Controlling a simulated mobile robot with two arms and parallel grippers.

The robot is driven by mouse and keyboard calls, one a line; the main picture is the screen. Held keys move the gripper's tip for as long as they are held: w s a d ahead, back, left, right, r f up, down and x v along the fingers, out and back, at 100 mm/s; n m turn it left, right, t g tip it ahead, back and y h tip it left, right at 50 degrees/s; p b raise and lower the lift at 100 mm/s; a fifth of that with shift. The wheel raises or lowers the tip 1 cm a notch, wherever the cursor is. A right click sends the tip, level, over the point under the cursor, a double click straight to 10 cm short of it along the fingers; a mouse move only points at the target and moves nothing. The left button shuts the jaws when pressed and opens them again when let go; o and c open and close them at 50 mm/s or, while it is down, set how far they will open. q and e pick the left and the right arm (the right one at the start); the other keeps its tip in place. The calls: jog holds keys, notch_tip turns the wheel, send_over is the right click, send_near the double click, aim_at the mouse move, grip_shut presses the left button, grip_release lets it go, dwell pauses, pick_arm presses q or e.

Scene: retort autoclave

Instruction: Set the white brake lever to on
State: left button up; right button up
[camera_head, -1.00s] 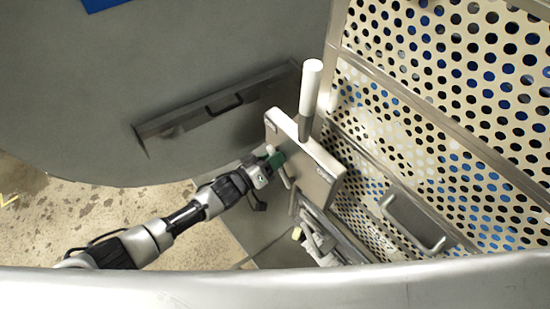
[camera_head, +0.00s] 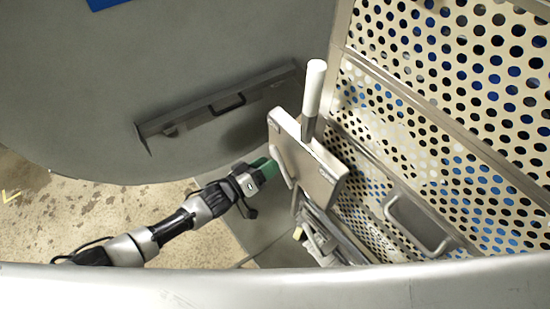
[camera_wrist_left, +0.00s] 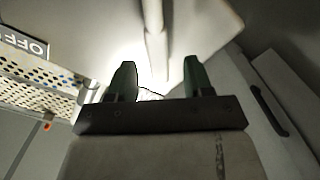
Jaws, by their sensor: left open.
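A lever with a white cylindrical grip (camera_head: 314,88) and grey shaft stands up beside a pale box (camera_head: 310,160) on the cart. A slim pale bar (camera_head: 291,180) runs along the box's left face. My left gripper (camera_head: 268,166), with green fingers, is open and empty just left of that bar, well below the white grip. In the left wrist view the open fingers (camera_wrist_left: 160,82) point toward a pale bar (camera_wrist_left: 154,40), which lies ahead between them. I cannot tell whether they touch it. My right gripper is out of view.
The perforated cart wall (camera_head: 450,130) closes off the right side, with a metal loop handle (camera_head: 415,225) low on it. A large grey round door (camera_head: 220,60) fills the upper left. An OFF sign (camera_wrist_left: 24,41) shows in the left wrist view. Floor is free at lower left.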

pick_arm(q)
jog(key=v, duration=0.7)
jog(key=shift+a, duration=0.1)
jog(key=a+f+y, duration=0.5)
jog(key=f+y, duration=0.1)
jog(key=f, duration=0.5)
jog(key=s+a+f+g+y, duration=0.1)
jog(key=s+a+f+y, duration=0.3)
jog(key=f, duration=0.3)
jog(key=s+a+f+g+y, duration=0.1)
jog(key=s+a+f+g, duration=0.1)
jog(key=s+a+f, duration=0.35)
jog(key=s+f+g+y, duration=0.1)
jog(key=s+f+g, duration=0.2)
jog(key=s, duration=1)
jog(key=s+a+f+g+y, duration=0.1)
jog(key=s+f+g, duration=0.3)
jog(key=s+f, duration=0.5)
jog(key=s+y, duration=0.1)
jog(key=s, duration=0.4)
jog(key=shift+a+f, duration=0.3)
jog(key=shift+a, duration=0.05)
